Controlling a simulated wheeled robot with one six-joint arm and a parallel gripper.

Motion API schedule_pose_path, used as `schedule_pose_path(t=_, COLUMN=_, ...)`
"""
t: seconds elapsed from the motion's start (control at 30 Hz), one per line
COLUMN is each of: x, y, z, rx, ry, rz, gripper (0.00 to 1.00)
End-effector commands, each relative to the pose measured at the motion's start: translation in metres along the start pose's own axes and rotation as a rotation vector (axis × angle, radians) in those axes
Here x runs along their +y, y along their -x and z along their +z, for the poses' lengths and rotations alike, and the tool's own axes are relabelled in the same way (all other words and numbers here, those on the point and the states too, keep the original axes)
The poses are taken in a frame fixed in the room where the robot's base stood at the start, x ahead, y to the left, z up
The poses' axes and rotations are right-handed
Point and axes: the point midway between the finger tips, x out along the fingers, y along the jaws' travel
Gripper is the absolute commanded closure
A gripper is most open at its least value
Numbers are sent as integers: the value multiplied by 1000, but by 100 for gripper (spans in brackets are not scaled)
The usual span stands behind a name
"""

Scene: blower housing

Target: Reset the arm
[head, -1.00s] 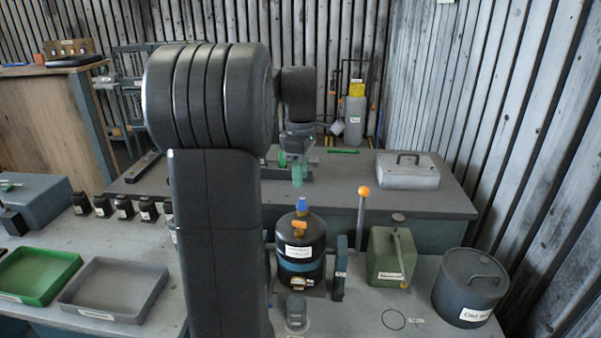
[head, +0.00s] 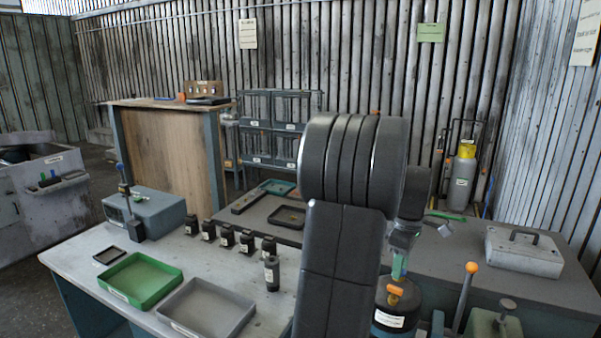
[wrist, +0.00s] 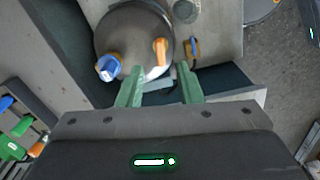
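My arm stands upright in the middle of the head view, and its dark links hide part of the bench behind. My gripper (head: 399,266) hangs beyond the arm, with green fingers pointing down above the black tank (head: 390,322). In the wrist view my gripper (wrist: 158,88) shows two green fingers spread apart with nothing between them. The tank (wrist: 128,32) lies just past the fingertips, with a blue cap (wrist: 109,67) and an orange valve handle (wrist: 160,50) on top. I cannot tell how high the fingers are above it.
A green tray (head: 140,280) and a grey tray (head: 206,308) lie on the front bench beside several small black bottles (head: 227,236). A lever with an orange knob (head: 471,268) rises right of the tank. A grey lidded box (head: 523,252) sits on the rear bench.

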Motion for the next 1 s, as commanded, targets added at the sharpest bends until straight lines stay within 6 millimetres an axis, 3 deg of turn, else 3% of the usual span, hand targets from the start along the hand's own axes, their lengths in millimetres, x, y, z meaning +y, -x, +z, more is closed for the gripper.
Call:
schedule_pose_path(t=0.2, x=-1, y=-40, z=0, rx=-1, ry=0, rz=-5, gripper=67)
schedule_pose_path(t=0.4, x=0, y=-60, z=0, rx=-1, ry=0, rz=-3, gripper=67)
schedule_pose_path(t=1.0, x=0, y=-54, z=0, rx=0, ry=1, rz=1, gripper=67)
